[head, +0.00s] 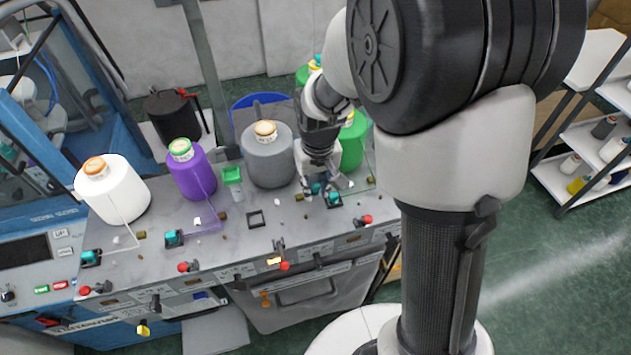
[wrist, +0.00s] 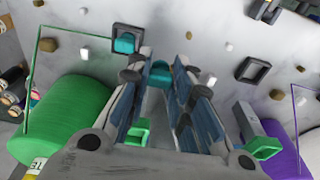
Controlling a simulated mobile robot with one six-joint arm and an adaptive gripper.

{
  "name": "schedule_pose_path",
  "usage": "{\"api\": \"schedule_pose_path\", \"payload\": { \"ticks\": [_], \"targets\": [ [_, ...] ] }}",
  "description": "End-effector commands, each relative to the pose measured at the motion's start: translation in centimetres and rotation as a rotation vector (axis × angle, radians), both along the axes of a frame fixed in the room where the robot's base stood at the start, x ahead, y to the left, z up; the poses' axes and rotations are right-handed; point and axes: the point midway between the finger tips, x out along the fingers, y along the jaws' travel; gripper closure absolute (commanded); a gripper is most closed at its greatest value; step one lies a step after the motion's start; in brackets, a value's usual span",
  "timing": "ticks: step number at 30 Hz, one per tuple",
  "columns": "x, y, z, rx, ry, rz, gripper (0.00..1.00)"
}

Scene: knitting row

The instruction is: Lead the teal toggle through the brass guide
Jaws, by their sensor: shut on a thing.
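My gripper (head: 318,186) hangs low over the grey panel, in front of the grey and green cones. In the wrist view my gripper (wrist: 158,66) is shut on the teal toggle (wrist: 160,73), which sits between the fingers near their tips. In the head view the held toggle (head: 316,188) is only a small teal spot. Several small brass pieces stand on the panel; one (head: 299,197) is just left of my gripper, and another (wrist: 277,95) is to the right in the wrist view. I cannot tell which is the brass guide. No thread shows clearly on the held toggle.
Another teal toggle (wrist: 125,44) sits in a dark square frame close to my fingers. An empty dark frame (head: 255,219) lies left of my gripper. The grey cone (head: 268,155), green cone (head: 353,142) and purple cone (head: 190,172) stand behind. Thin threads cross the panel.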

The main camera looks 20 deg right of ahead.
Motion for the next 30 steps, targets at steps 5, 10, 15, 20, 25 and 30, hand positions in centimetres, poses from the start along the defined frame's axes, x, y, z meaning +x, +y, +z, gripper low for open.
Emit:
{"api": "schedule_pose_path", "payload": {
  "ticks": [5, 10, 15, 20, 25, 30],
  "targets": [
    [0.0, 0.0, -1.1, 0.000, 0.001, 0.000, 0.87],
    [0.0, 0.0, -1.9, 0.000, 0.001, 0.000, 0.87],
    [0.0, 0.0, -2.8, 0.000, 0.002, 0.000, 0.87],
    [0.0, 0.0, -3.6, 0.000, 0.001, 0.000, 0.87],
    [0.0, 0.0, -4.4, 0.000, 0.001, 0.000, 0.87],
    [0.0, 0.0, -5.3, 0.000, 0.002, 0.000, 0.87]
  ]
}}
